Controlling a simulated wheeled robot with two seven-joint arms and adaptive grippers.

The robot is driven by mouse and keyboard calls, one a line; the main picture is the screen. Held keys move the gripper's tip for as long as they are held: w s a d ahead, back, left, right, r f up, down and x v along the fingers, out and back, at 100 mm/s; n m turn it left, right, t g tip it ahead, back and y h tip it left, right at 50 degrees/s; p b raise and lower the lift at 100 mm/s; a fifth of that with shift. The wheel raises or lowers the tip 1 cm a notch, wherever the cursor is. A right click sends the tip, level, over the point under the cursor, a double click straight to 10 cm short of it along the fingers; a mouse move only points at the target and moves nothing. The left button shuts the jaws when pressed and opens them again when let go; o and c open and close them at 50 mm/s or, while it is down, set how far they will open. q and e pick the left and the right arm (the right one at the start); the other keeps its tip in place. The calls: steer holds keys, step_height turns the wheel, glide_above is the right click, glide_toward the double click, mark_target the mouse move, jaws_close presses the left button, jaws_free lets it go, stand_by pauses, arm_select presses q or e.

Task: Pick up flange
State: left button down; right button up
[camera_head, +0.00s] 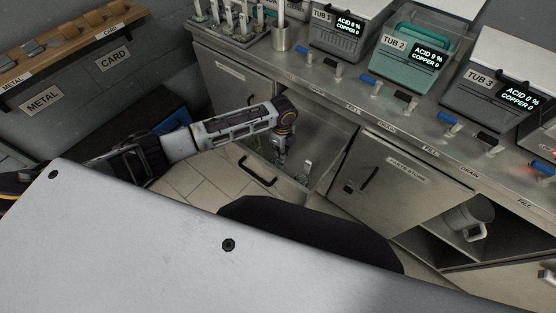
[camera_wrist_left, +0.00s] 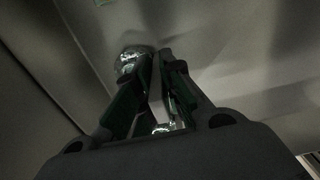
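My left gripper (camera_head: 281,157) points down into an open drawer (camera_head: 323,138) of the metal counter. In the left wrist view its two dark green fingers (camera_wrist_left: 155,65) lean towards each other, with a narrow gap between them. A shiny metal piece (camera_wrist_left: 133,58), possibly the flange, shows at the tip of the left finger. I cannot tell whether the fingers grip it. Another bright metal bit (camera_wrist_left: 163,129) shows low between the fingers. A small pale item (camera_head: 304,176) lies in the drawer to the right of the gripper. My right gripper is not in view.
The counter carries tub 1 (camera_head: 338,42), tub 2 (camera_head: 408,62) and tub 3 (camera_head: 495,98) with a row of valve handles. A closed cabinet front (camera_head: 400,180) is right of the drawer. A mug (camera_head: 468,222) sits in an open compartment. A wooden shelf (camera_head: 75,38) hangs at left.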

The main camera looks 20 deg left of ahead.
arm_select(q)
steer(key=shift+r, duration=0.1)
stand_by(0.4)
steer(key=shift+r+p, duration=0.35)
steer(key=shift+r, duration=4.55)
steer(key=shift+r, duration=0.15)
